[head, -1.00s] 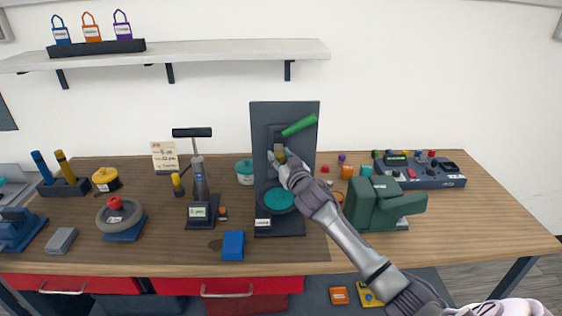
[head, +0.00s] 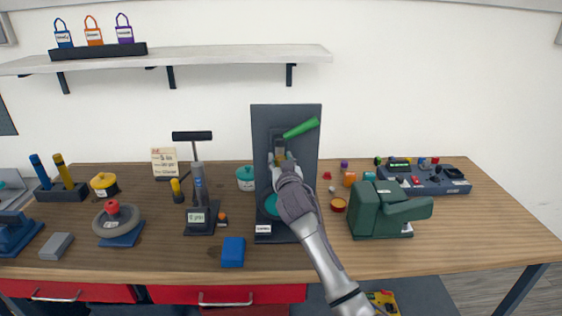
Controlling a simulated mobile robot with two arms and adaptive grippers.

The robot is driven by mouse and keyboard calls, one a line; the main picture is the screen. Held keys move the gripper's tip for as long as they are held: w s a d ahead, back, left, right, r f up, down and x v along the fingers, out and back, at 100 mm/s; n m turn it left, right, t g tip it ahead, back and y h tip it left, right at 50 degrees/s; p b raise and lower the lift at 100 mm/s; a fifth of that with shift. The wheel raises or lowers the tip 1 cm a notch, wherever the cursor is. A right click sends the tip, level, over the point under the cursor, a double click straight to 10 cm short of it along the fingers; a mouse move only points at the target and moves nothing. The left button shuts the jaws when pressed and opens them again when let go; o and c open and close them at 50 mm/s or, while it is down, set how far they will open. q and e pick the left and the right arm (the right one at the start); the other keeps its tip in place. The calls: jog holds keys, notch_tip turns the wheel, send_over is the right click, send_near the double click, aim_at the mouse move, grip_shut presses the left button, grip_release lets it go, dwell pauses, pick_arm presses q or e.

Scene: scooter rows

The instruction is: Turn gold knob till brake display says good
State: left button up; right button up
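The dark upright brake panel (head: 262,135) stands at the middle of the bench, with a green lever (head: 302,128) tilted up to the right. The gold knob (head: 279,153) shows below the lever, partly covered by my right gripper. My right gripper (head: 280,160) is at the knob, a fingertip on each side of it; I cannot tell whether they press on it. A teal disc (head: 271,205) at the panel's foot is partly hidden by my arm. I can read no brake display on the panel. My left gripper is out of view.
A green vise-like block (head: 372,210) stands right of my arm, and a control box (head: 425,178) sits behind it. A pump with a black handle (head: 192,136) stands to the left. A blue block (head: 233,251) lies at the front. The right bench end is clear.

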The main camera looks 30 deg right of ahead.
jog(key=shift+o, duration=1.3)
jog(key=v, duration=1.2)
